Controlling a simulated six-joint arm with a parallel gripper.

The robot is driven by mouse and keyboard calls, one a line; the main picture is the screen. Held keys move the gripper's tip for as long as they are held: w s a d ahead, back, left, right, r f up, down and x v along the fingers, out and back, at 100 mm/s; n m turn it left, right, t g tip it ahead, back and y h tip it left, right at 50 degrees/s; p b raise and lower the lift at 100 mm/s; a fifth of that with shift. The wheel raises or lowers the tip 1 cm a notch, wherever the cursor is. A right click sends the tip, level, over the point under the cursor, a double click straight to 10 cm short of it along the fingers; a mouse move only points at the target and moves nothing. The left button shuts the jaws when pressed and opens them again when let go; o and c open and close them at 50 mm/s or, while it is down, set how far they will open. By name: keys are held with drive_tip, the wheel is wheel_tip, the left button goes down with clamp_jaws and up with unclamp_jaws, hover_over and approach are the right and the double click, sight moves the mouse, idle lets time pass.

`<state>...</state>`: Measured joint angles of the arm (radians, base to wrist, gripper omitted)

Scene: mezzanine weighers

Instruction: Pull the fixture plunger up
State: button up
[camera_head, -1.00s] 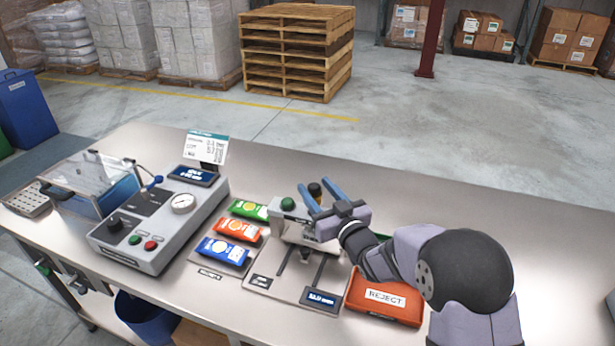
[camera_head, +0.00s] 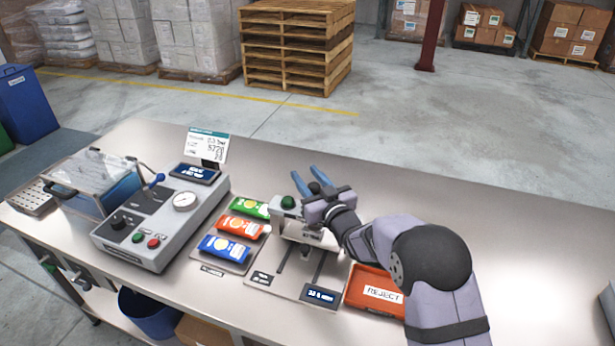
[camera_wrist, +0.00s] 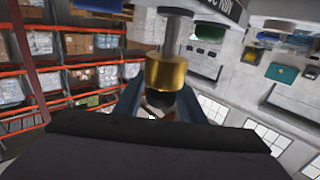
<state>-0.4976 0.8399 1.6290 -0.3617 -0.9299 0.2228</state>
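The fixture (camera_head: 305,232) stands on the bench, with a green knob (camera_head: 288,202) on its front left. Its plunger shows a dark knob (camera_head: 314,187) between the fingers of my gripper (camera_head: 305,178). In the wrist view, the plunger has a brass collar (camera_wrist: 166,72) on a steel shaft and a dark end between my fingers (camera_wrist: 161,100). The blue fingers are apart, one on each side, with gaps beside the dark end. Contact with the collar cannot be made out. My wrist hides part of the fixture's right side.
A red reject bin (camera_head: 362,302) is right of the fixture, under my arm. Green, orange and blue packets (camera_head: 237,227) lie to its left, beside a grey control unit (camera_head: 150,240) with a gauge. The bench behind the fixture is clear.

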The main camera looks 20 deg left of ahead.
sight(319, 184)
clamp_jaws()
drive_tip(key=shift+r, duration=1.4)
drive_tip(key=shift+o, duration=1.3)
unclamp_jaws()
drive_tip(key=shift+o, duration=0.5)
drive_tip(key=shift+f, duration=0.1)
drive_tip(key=b+v, duration=0.3)
drive_tip(key=v, duration=0.3)
drive_tip(key=shift+s+d, duration=0.5)
